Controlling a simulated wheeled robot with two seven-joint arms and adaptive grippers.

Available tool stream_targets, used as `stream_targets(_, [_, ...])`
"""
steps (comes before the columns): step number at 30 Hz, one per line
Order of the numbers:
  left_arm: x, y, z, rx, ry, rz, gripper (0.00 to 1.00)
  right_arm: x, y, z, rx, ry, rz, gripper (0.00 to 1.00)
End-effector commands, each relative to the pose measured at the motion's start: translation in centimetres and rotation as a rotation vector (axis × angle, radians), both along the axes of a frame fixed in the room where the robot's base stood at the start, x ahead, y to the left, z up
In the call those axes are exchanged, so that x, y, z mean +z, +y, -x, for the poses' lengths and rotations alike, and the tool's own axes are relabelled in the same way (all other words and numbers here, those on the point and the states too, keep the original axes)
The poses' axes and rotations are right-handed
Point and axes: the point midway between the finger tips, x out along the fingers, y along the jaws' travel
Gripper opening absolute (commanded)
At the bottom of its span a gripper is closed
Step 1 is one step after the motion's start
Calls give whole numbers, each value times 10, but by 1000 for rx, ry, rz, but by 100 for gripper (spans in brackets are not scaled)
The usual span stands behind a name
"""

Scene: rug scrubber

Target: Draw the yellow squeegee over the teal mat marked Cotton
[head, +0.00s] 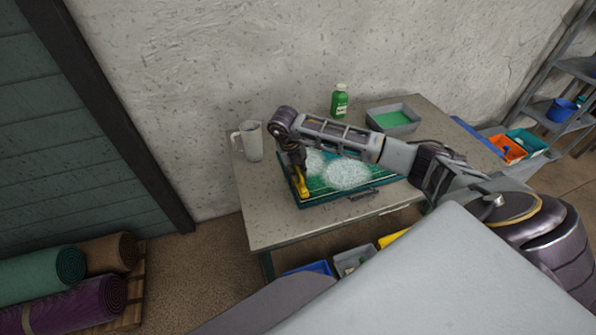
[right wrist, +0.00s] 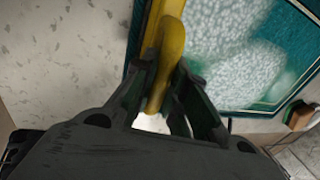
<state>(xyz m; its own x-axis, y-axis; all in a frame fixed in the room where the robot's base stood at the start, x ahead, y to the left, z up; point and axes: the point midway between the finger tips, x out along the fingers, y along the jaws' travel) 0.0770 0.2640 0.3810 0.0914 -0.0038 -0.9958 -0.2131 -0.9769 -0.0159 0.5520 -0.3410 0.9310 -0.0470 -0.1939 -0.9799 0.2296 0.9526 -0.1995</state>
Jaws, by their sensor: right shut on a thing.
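The teal mat (head: 323,190) lies on the table, with white foam spread over its middle. It also shows in the right wrist view (right wrist: 292,38), where the foam fills much of its surface. No lettering on it is readable. The yellow squeegee (head: 302,186) is at the mat's left end, and its yellow handle shows in the right wrist view (right wrist: 168,55). My right gripper (head: 297,168) is shut on the squeegee's handle, fingers pointing down. My right arm crosses above the mat and hides part of its far side. My left gripper is not in view.
On the table (head: 275,225) stand a white pitcher (head: 252,142), a green bottle (head: 340,102) and a grey tray with green liquid (head: 392,117). A brush (head: 362,193) lies at the mat's front edge. Rolled rugs (head: 62,303) lie at lower left. The table's front left is clear.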

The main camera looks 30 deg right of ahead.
Motion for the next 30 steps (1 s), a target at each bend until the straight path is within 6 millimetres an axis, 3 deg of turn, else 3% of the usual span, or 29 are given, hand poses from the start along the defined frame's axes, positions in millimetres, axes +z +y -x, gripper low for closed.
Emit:
stream_targets(18, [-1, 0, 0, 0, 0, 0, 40, 2, -37, 9, -1, 0, 1, 0])
stream_targets(30, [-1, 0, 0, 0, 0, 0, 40, 2, -41, 10, 0, -1, 0, 0])
